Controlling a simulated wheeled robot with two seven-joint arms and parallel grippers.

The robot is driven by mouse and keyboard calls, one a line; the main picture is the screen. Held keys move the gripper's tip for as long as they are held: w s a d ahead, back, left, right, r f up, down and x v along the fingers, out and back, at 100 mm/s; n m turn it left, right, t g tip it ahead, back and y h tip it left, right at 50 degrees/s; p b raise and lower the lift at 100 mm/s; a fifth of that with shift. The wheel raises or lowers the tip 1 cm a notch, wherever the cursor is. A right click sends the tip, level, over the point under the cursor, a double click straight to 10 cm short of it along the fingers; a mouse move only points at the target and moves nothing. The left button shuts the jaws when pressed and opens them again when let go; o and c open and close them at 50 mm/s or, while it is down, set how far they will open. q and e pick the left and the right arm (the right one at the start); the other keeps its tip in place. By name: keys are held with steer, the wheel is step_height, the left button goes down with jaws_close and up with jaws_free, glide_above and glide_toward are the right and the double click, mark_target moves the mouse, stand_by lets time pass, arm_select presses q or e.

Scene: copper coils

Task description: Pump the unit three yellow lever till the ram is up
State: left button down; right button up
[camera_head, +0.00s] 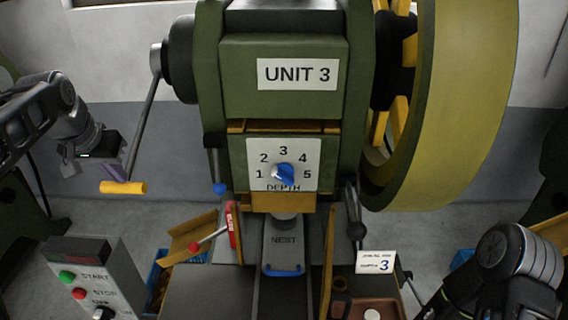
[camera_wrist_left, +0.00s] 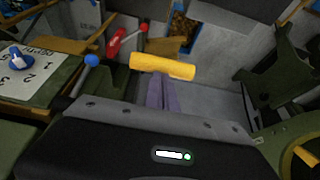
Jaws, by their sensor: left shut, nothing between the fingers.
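The yellow lever grip (camera_head: 122,187) is at the low end of a grey crank arm on the left side of the green press marked UNIT 3 (camera_head: 297,74). It also shows in the left wrist view (camera_wrist_left: 162,66). My left gripper (camera_head: 114,172) is shut and empty, with its purple fingertips right at the grip. In the wrist view the closed fingers (camera_wrist_left: 162,92) point at the grip's middle; I cannot tell whether they touch it. The grey ram end (camera_head: 285,220) shows low, just above the plate marked NEST (camera_head: 284,245). My right gripper is out of view.
A depth dial (camera_head: 283,173) with a blue knob is on the press front. A control box (camera_head: 85,262) with START and STOP buttons stands at lower left. A large flywheel (camera_head: 455,110) fills the right.

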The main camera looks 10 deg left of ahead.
arm_select(q)
steer(key=shift+f, duration=0.15)
steer(key=shift+s+f+b, duration=0.15)
steer(key=shift+f+b, duration=0.5)
steer(key=shift+f, duration=0.05)
steer(key=b+x, duration=0.2)
steer(key=x, duration=0.3)
steer(key=shift+a+f+b, duration=0.15)
steer(key=shift+f+b, duration=0.15)
